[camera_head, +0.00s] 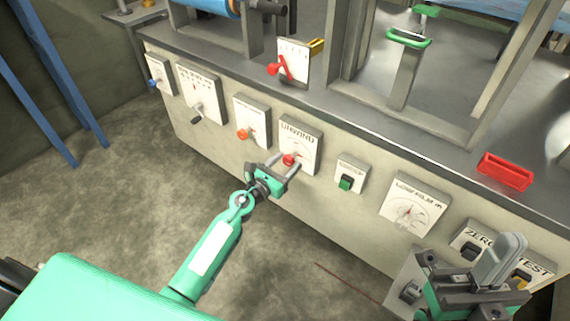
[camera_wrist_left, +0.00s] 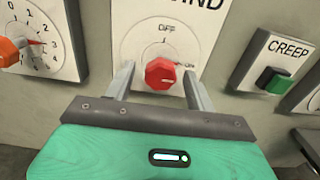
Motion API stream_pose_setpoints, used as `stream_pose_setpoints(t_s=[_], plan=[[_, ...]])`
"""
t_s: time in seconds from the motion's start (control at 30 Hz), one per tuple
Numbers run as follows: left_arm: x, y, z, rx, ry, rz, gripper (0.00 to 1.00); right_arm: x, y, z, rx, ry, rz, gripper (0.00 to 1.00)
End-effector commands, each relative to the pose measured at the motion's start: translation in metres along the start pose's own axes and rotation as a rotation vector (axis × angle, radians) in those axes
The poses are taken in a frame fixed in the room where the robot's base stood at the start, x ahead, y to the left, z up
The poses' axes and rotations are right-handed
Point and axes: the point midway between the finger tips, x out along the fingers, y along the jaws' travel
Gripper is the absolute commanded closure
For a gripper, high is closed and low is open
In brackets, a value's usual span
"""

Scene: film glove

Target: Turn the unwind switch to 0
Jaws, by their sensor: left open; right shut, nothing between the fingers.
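The unwind switch is a white panel (camera_head: 305,136) labelled "UNWIND" with a red knob (camera_head: 290,160) on the front of the machine. In the left wrist view the red knob (camera_wrist_left: 160,74) sits below "OFF" and beside a partly hidden mark that looks like "ON". My left gripper (camera_head: 279,165) is open, with one finger on each side of the knob in the left wrist view (camera_wrist_left: 158,85). I cannot tell if the fingers touch it. My right gripper (camera_head: 492,265) is shut and empty at the lower right, in front of the panels.
A "CREEP" panel with a green switch (camera_head: 346,183) is right of the unwind panel. A dial with an orange knob (camera_head: 243,134) is to its left. A low film gauge (camera_head: 412,207) and zero and test panels (camera_head: 478,242) are further right. The floor in front (camera_head: 130,190) is clear.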

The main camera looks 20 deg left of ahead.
Motion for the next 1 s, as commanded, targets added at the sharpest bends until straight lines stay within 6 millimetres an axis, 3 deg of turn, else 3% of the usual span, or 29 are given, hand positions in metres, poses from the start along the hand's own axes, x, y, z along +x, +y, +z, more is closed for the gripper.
stream_pose_setpoints(t_s=[0.17, 0.4, 0.77, 1.0], plan=[[0.0, 0.0, 0.0, 0.0, 0.0, 0.0, 0.45, 0.0, 0.0, 0.0, -0.002, 0.001, -0.001, 1.0], [0.0, 0.0, 0.0, 0.0, 0.0, 0.0, 0.89, 0.0, 0.001, 0.0, -0.002, -0.001, -0.001, 1.0], [0.0, 0.0, 0.001, -0.052, 0.0, 0.0, 0.89, 0.003, 0.001, 0.007, 0.001, -0.04, 0.003, 1.0], [0.0, 0.0, 0.002, -0.202, 0.001, 0.001, 0.89, -0.009, -0.002, 0.035, 0.022, -0.23, 0.019, 1.0]])
